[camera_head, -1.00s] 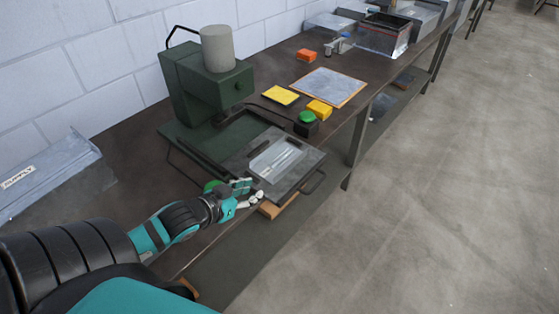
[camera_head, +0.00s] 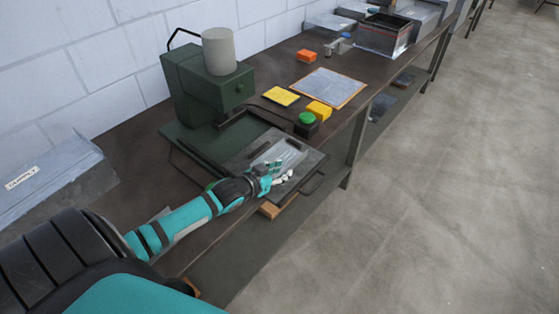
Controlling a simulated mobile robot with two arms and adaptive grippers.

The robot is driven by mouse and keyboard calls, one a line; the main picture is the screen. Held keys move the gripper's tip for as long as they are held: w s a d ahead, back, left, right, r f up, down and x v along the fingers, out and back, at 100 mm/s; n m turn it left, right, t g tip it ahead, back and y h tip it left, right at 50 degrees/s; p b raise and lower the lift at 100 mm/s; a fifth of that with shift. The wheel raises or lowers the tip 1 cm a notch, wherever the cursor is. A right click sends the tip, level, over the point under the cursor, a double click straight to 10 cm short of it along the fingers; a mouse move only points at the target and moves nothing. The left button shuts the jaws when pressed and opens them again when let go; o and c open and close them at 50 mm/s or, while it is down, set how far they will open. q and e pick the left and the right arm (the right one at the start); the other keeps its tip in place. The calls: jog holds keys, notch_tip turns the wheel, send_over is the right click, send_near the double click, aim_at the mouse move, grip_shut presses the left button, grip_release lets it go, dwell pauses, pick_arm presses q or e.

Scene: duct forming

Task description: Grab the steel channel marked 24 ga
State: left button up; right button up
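A shiny steel channel (camera_head: 287,152) lies on the dark tray plate in front of the green press. Its marking is too small to read. My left gripper (camera_head: 276,174) is over the near end of the channel and hides part of it. Its pale fingertips are low over the metal. I cannot tell whether they touch it or are closed on it. My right gripper is not in view.
The green press (camera_head: 205,85) stands behind the tray (camera_head: 307,172), which has a handle. A green button box (camera_head: 306,123), yellow blocks (camera_head: 319,110) and a flat sheet (camera_head: 328,87) are beyond. A supply-labelled bent sheet (camera_head: 55,180) lies at left.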

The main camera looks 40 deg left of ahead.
aim_at(289, 167)
pick_arm(q)
jog(key=x, duration=0.4)
jog(key=shift+w+r, duration=0.25)
jog(key=shift+s, duration=0.1)
grip_shut()
jog(key=shift+r, duration=0.1)
